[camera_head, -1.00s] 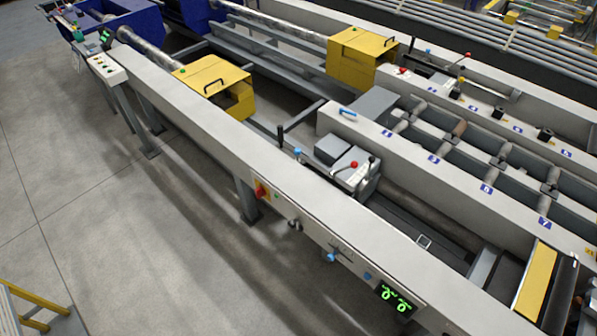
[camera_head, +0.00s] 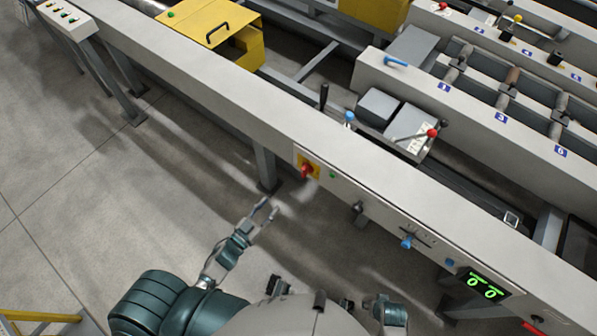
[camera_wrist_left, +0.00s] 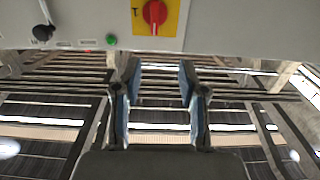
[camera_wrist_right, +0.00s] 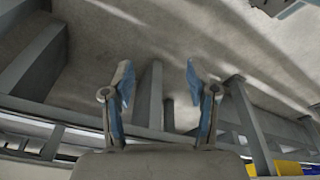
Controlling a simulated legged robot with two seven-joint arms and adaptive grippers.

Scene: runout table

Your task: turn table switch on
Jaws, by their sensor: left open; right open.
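The table switch (camera_head: 307,170) is a red rotary knob on a yellow plate, on the front face of the long grey runout table (camera_head: 200,78). It also shows at the top of the left wrist view (camera_wrist_left: 155,13), its red handle pointing up and down. My left gripper (camera_head: 268,207) is open and empty, below and to the left of the switch, apart from it. The left wrist view shows its fingers (camera_wrist_left: 158,80) spread under the switch.
A green button (camera_head: 332,176) sits right beside the switch. Further right are a black knob (camera_head: 357,208), a blue knob (camera_head: 407,241) and a green digital display (camera_head: 482,286). A table leg (camera_head: 264,166) stands below the switch. The floor (camera_head: 110,215) to the left is clear.

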